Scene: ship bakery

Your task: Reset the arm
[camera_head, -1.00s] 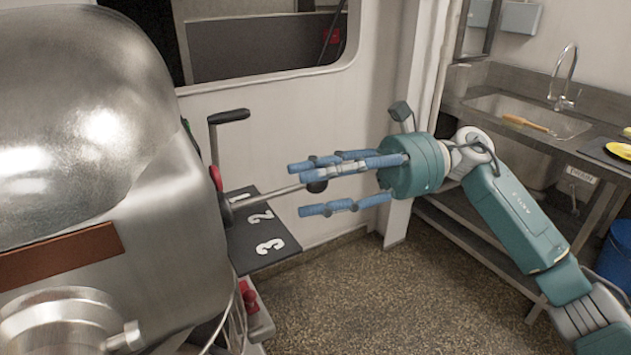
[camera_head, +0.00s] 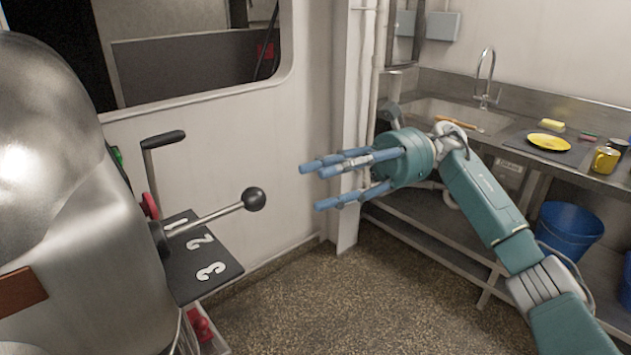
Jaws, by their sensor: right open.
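My right arm (camera_head: 485,205) comes in from the lower right. Its teal and blue gripper (camera_head: 330,183) points left in mid-air, with its blue fingers spread open and nothing between them. A lever with a black ball knob (camera_head: 254,199) sticks out from the metal machine (camera_head: 75,215) on the left. The knob is to the left of the fingertips, with a clear gap between them. A dark plate numbered 1, 2, 3 (camera_head: 204,281) sits under the lever. My left gripper does not show.
A steel counter (camera_head: 520,133) with a sink and tap (camera_head: 486,78) stands at the right, with a yellow plate (camera_head: 549,142) and yellow mug (camera_head: 605,160) on it. A blue bucket (camera_head: 569,232) is below. The floor (camera_head: 330,310) between machine and counter is clear.

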